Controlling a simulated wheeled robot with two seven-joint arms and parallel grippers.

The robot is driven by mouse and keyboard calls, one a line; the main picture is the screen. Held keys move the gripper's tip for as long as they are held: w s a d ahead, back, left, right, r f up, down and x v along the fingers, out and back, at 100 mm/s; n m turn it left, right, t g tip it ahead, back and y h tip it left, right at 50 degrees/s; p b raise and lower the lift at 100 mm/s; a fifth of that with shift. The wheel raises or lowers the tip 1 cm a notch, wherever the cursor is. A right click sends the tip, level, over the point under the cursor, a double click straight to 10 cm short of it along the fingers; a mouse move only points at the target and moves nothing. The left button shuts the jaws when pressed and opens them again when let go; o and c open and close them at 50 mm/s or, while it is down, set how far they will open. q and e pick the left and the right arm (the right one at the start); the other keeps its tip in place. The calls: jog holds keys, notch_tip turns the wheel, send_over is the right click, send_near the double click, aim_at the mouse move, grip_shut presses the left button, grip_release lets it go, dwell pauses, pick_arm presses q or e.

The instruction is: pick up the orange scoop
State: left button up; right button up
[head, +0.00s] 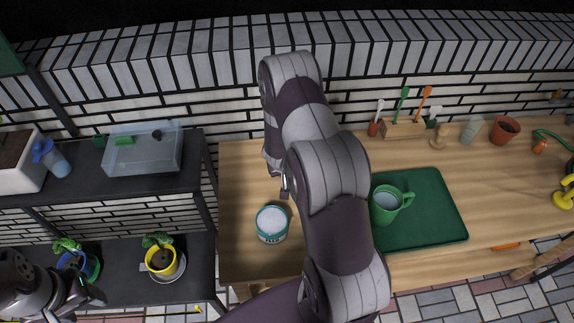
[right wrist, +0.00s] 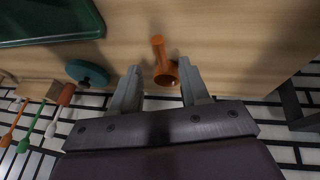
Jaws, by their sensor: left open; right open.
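The orange scoop (right wrist: 158,46) lies on the wooden bench in the right wrist view. Its narrow handle points up the picture and its round cup end is near my jaws. My right gripper (right wrist: 160,67) is open, with one finger on each side of the cup end; I cannot tell whether they touch it. In the head view my right arm hides the scoop, and only a bit of the right gripper (head: 284,186) shows. My left gripper (head: 82,292) is open and empty at the lower left, by the dark shelf.
A teal tin (head: 272,223) stands on the bench (head: 240,175) left of my arm. A green mug (head: 388,204) stands on a green tray (head: 440,220). A wooden tool rack (head: 403,130) is at the back. A teal disc (right wrist: 87,73) lies beside my right gripper.

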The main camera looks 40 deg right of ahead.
jog(key=x, duration=0.5)
jog(key=shift+w+f, duration=0.1)
jog(key=shift+f, duration=0.1)
jog(key=shift+r, duration=0.1)
grip_shut()
dwell(1.0)
